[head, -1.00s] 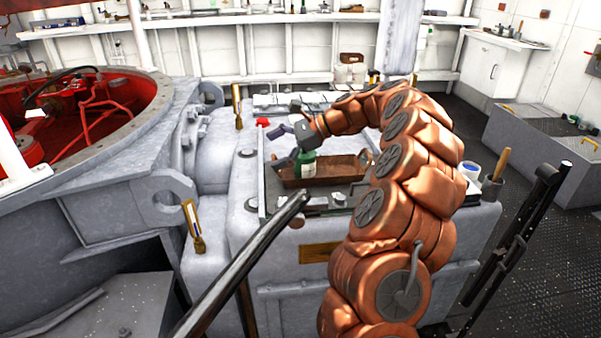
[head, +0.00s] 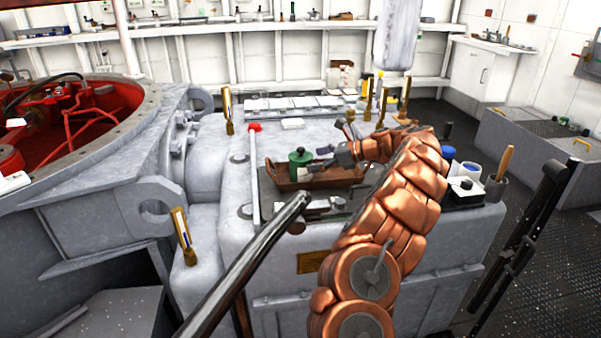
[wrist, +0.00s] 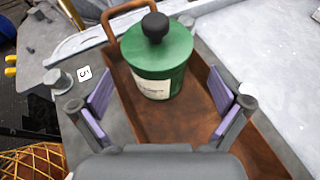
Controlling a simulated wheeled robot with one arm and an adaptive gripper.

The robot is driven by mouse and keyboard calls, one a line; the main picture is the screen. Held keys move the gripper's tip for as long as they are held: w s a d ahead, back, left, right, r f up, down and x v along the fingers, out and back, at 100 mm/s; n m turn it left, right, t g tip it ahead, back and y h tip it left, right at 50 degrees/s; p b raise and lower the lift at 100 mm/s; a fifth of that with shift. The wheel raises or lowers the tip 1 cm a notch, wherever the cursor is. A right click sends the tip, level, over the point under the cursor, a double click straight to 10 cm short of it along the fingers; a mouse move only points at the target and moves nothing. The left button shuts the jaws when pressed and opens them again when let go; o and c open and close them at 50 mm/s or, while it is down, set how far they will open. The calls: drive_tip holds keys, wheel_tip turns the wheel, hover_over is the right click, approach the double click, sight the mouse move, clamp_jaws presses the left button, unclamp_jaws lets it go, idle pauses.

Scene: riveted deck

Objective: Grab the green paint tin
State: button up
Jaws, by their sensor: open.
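The green paint tin (head: 301,164) stands upright at the left end of a brown tray (head: 330,177) on the grey block. It has a dark knob on its lid. In the wrist view the tin (wrist: 158,62) shows its pale label and stands ahead of my gripper (wrist: 161,103), roughly between the lines of its two purple-padded fingers. The fingers are spread wide with nothing between their pads. In the head view my gripper (head: 328,160) is just right of the tin; whether it touches there is hard to tell.
A rail with a red end (head: 254,127) lies left of the tray. A white cup (head: 471,172) and a dark pot with a wooden handle (head: 495,187) stand at the block's right. Brass-coloured posts (head: 228,110) rise around the block. Small tools lie in front of the tray.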

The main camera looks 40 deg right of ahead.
sight(301, 163)
drive_tip(key=x, duration=0.5)
drive_tip(key=shift+s+b, duration=0.1)
drive_tip(key=shift+b, duration=0.2)
drive_tip(key=shift+c, duration=0.3)
drive_tip(key=c, duration=1.7)
